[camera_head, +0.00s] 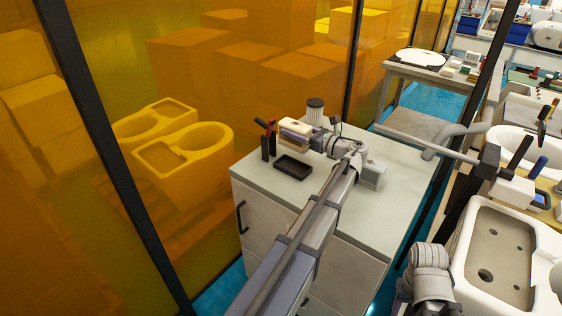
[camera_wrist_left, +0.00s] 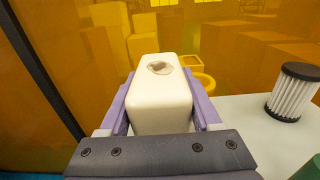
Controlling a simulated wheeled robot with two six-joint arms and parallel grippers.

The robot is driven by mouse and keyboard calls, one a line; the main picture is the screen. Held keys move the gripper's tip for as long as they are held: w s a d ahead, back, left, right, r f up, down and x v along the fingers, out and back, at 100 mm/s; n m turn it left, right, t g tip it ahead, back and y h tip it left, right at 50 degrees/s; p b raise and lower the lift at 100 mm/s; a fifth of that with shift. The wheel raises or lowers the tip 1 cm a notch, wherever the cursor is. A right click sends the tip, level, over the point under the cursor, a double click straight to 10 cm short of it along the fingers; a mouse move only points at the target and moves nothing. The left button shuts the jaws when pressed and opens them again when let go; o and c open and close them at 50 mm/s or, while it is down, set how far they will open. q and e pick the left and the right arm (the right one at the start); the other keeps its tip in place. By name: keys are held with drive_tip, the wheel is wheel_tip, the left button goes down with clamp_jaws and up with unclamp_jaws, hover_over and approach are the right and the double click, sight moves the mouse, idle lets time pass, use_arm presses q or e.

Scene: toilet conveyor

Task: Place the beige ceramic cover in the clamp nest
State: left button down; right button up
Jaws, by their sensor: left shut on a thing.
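The beige ceramic cover (camera_head: 293,124) is a rounded block with a hole in its end, held above the back of the pale cabinet top (camera_head: 389,207). My left gripper (camera_head: 297,132) is shut on it. In the left wrist view the cover (camera_wrist_left: 160,105) sits between the two purple fingers of my left gripper (camera_wrist_left: 161,92). A shallow black tray (camera_head: 292,167) lies on the cabinet just in front of and below the held cover. Upright black holders with red parts (camera_head: 268,141) stand to its left. I cannot tell which of these is the clamp nest. My right gripper is not in view.
A pleated filter cylinder (camera_head: 315,111) stands behind the gripper; in the left wrist view the filter (camera_wrist_left: 293,92) is at right. An amber transparent wall (camera_head: 180,60) borders the left and back. The cabinet's right part is mostly clear. A white basin (camera_head: 500,262) stands at lower right.

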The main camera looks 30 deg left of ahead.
sight(293, 145)
use_arm(q)
drive_tip(key=shift+a+r, duration=0.1)
drive_tip(key=shift+a, duration=0.2)
drive_tip(key=shift+d+f+b, duration=0.1)
drive_tip(key=shift+f+b, duration=0.25)
drive_tip(key=shift+b, duration=0.1)
wheel_tip(293, 145, down, 6)
drive_tip(key=b, duration=0.5)
drive_tip(key=shift+r, duration=0.2)
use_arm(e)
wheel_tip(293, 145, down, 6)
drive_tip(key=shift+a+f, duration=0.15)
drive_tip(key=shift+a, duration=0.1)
use_arm(q)
drive_tip(key=shift+f+b, duration=0.1)
drive_tip(key=shift+b, duration=0.25)
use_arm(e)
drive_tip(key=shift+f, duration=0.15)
use_arm(q)
wheel_tip(293, 145, down, 4)
drive_tip(key=b, duration=0.3)
drive_tip(key=shift+r, duration=0.25)
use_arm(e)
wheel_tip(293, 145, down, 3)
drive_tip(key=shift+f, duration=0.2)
